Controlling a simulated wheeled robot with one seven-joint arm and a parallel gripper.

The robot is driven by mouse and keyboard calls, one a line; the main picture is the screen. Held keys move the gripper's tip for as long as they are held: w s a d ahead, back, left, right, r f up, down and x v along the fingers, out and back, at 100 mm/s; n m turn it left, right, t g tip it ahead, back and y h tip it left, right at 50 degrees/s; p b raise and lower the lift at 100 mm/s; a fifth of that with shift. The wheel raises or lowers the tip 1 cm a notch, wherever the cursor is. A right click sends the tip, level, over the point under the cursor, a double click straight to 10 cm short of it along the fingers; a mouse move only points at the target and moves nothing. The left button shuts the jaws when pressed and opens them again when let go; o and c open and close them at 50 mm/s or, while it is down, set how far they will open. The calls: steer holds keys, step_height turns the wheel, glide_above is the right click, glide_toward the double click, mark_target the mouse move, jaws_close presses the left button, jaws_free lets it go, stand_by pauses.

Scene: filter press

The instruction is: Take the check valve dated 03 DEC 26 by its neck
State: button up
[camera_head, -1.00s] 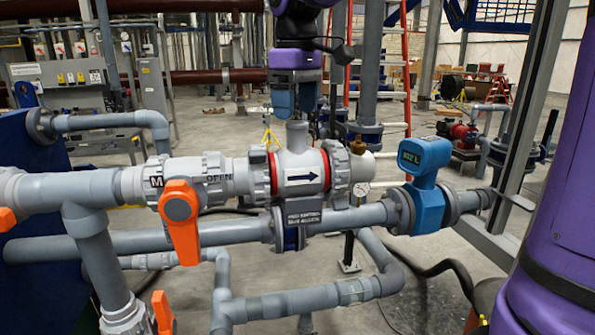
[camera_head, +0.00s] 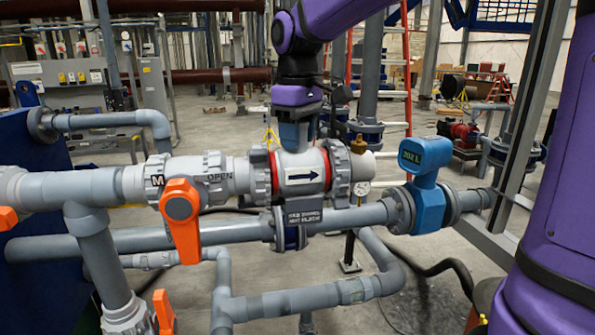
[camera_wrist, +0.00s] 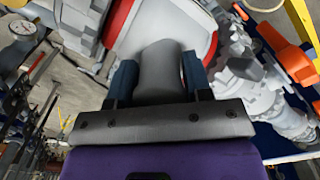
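The check valve (camera_head: 318,158) is a grey body with a black arrow on a white label and red rings at its ends, set in the grey pipe line. Its neck (camera_wrist: 160,72) points up and shows between my fingers in the wrist view. My gripper (camera_head: 295,133) comes from above, with one dark blue finger on each side of the neck. In the wrist view my gripper (camera_wrist: 160,80) has little or no gap to the neck, and I cannot tell whether the fingers press on it.
An orange valve handle (camera_head: 181,220) stands left of the check valve. A brass fitting (camera_head: 358,146) and a blue flow meter (camera_head: 424,185) stand to the right. A lower grey pipe (camera_head: 130,241) runs beneath. Space above the line is free apart from my arm.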

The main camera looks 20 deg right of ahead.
steer(key=c, duration=0.4)
steer(key=shift+r, duration=0.15)
